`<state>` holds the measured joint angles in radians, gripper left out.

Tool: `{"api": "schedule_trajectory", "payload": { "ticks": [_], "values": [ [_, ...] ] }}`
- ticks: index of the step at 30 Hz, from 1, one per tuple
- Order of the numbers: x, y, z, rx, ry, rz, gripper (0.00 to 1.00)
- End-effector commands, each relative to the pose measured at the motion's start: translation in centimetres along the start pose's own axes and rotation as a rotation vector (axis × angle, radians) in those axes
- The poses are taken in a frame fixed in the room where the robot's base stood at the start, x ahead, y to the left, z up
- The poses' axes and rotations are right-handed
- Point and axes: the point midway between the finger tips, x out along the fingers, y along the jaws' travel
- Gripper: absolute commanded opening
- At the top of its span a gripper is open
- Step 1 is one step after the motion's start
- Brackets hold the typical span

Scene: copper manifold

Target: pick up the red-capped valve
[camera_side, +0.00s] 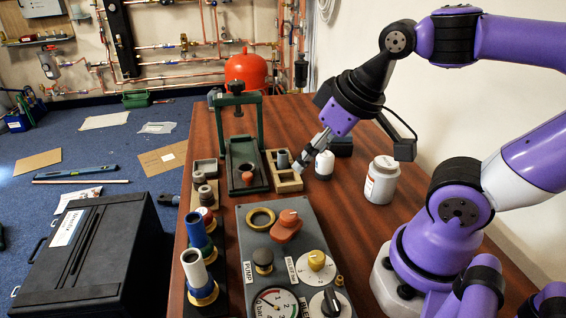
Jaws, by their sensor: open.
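My gripper (303,163) is open, small in the side view, and points down and left above the right part of a wooden tray (291,185). Nothing shows between its fingers. I cannot tell for certain which part is the red-capped valve. A small part with a reddish top (206,213) stands in the row at the table's left edge, left of and nearer the camera than my gripper. An orange-red knob (288,226) sits on the grey control panel (325,237), also nearer the camera. A reddish round piece (247,177) sits in the green press (234,190).
A white jar (381,180) stands further right. Blue and white cylinders (195,268) stand at the left edge. Bare wooden table (350,222) lies between panel and jar.

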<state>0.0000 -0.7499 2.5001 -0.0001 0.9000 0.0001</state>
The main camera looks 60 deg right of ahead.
Motion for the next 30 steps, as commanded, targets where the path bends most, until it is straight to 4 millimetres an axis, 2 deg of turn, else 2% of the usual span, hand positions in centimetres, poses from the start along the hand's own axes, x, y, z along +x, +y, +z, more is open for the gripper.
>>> {"api": "schedule_trajectory", "payload": {
  "ticks": [11, 15, 20, 24, 30],
  "values": [
    [0.0, 0.0, -0.1, -0.003, -0.001, -0.001, 0.81],
    [0.8, -0.7, -1.5, -0.067, -0.017, -0.023, 0.81],
    [3.6, -2.7, -5.0, -0.240, -0.051, -0.095, 0.81],
    [7.2, -4.8, -7.7, -0.388, -0.065, -0.171, 0.81],
    [10.9, -6.9, -9.3, -0.510, -0.070, -0.247, 0.81]
  ]
}}
